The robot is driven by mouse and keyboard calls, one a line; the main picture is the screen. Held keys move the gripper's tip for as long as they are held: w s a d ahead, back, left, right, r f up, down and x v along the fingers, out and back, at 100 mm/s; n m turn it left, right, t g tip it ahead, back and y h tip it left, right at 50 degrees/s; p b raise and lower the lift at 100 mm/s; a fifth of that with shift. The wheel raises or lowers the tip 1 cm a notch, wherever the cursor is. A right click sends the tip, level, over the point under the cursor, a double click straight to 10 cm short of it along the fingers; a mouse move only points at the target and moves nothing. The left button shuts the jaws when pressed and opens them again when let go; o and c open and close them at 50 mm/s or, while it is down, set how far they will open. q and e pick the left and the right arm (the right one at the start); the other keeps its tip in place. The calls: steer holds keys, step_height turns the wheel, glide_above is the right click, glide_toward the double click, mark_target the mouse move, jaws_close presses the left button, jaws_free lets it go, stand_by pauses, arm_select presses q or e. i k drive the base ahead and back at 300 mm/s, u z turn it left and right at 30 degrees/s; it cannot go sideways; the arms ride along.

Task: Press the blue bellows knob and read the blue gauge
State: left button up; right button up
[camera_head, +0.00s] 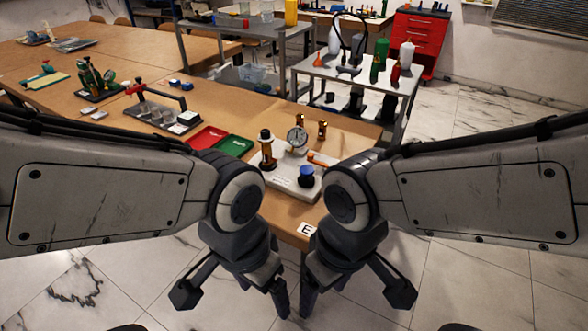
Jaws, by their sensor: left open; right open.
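A dark blue round knob (306,176) stands on the front right of a pale grey rig plate (281,183) at the near end of the wooden table. A round white-faced gauge (297,137) stands upright behind it on the rig. Its needle and reading are too small to make out, and I see no clear blue on it. My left gripper (231,297) is open and empty, pointing down in front of the table's near edge. My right gripper (355,293) is open and empty, to the right of the left one. Both are apart from the knob.
Brass posts (267,150) and an orange-handled part (320,159) share the rig. Red (207,137) and green (233,145) trays lie left of it. A card marked E (306,229) is at the table's near corner. A grey cart (352,73) with bottles stands behind.

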mark_target(306, 170)
steer(key=u, duration=0.2)
steer(key=i, duration=1.05)
steer(key=z, duration=0.45)
